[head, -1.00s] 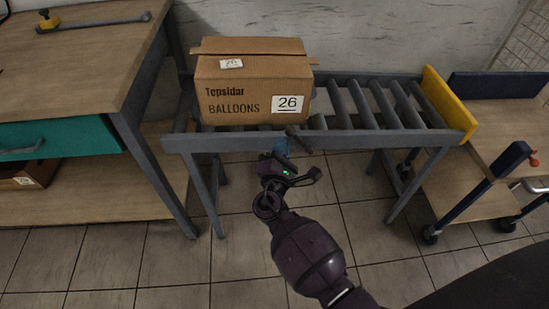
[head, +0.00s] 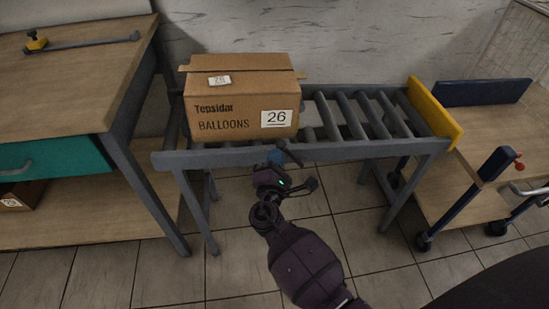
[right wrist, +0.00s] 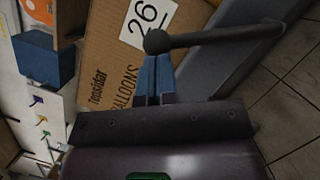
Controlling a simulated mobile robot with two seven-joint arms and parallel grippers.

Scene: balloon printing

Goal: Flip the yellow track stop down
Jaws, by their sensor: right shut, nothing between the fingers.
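The yellow track stop (head: 435,107) stands upright across the right end of the grey roller track (head: 330,154). My right gripper (head: 276,158) is at the track's front rail, below the box's right front corner and well left of the stop. Its blue fingers (right wrist: 156,80) are shut and empty. A dark lever with a round knob (right wrist: 158,41) crosses just past the fingertips in the right wrist view; I cannot tell whether they touch. The stop is not visible in the right wrist view. My left gripper is not in view.
A cardboard balloon box (head: 240,100) sits on the rollers at the left. The rollers between box and stop are bare. A wooden workbench (head: 70,75) with a teal drawer (head: 50,160) stands left. A cart (head: 490,135) with a dark blue frame stands right of the stop.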

